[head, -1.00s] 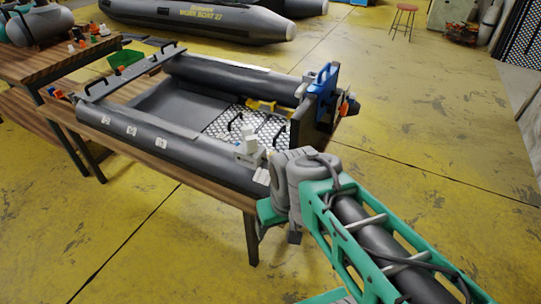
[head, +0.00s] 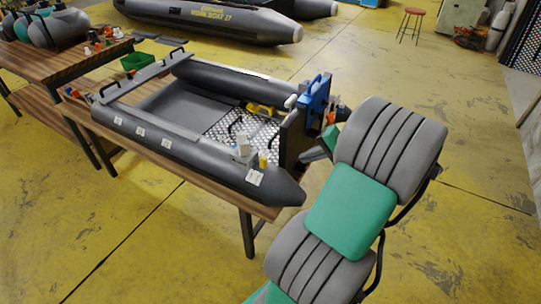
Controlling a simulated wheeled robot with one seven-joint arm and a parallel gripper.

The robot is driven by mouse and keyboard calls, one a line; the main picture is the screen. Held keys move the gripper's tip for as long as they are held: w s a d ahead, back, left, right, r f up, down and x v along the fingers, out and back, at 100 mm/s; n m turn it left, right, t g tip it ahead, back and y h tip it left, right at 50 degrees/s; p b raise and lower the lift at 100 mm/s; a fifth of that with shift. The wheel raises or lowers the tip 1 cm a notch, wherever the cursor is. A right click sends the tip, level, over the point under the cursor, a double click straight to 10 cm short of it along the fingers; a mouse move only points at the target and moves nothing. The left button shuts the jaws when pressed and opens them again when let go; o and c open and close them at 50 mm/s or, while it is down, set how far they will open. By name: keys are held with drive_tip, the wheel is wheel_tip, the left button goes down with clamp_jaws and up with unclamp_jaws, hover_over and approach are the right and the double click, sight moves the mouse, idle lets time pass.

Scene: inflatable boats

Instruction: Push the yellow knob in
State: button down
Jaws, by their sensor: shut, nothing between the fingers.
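A small yellow knob (head: 264,161) stands on the near grey tube of the inflatable boat (head: 180,150), close to its right end. It sits just right of a light grey fitting (head: 242,148) and above a white label. My gripper (head: 305,158) shows as a grey and green piece to the right of the knob, by the boat's transom. It is shut and empty, and apart from the knob in the picture. My large grey and green arm links hide much of the wrist.
A blue clamp (head: 315,96) stands on the dark transom (head: 292,135). A larger yellow part (head: 260,109) lies inside the boat. The boat rests on a wooden table (head: 200,185). A green bin (head: 134,62) stands behind. The yellow floor in front is clear.

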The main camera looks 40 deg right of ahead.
sight(266, 161)
drive_tip(key=x, duration=0.8)
drive_tip(key=shift+w+a+f, duration=0.2)
drive_tip(key=shift+w+a, duration=0.05)
drive_tip(key=w, duration=0.2)
drive_tip(key=w+a, duration=0.1)
drive_tip(key=w, duration=0.1)
drive_tip(key=shift+a+f, duration=0.1)
drive_tip(key=shift+f, duration=0.25)
drive_tip(key=shift+w+a, duration=0.1)
drive_tip(key=shift+w, duration=0.3)
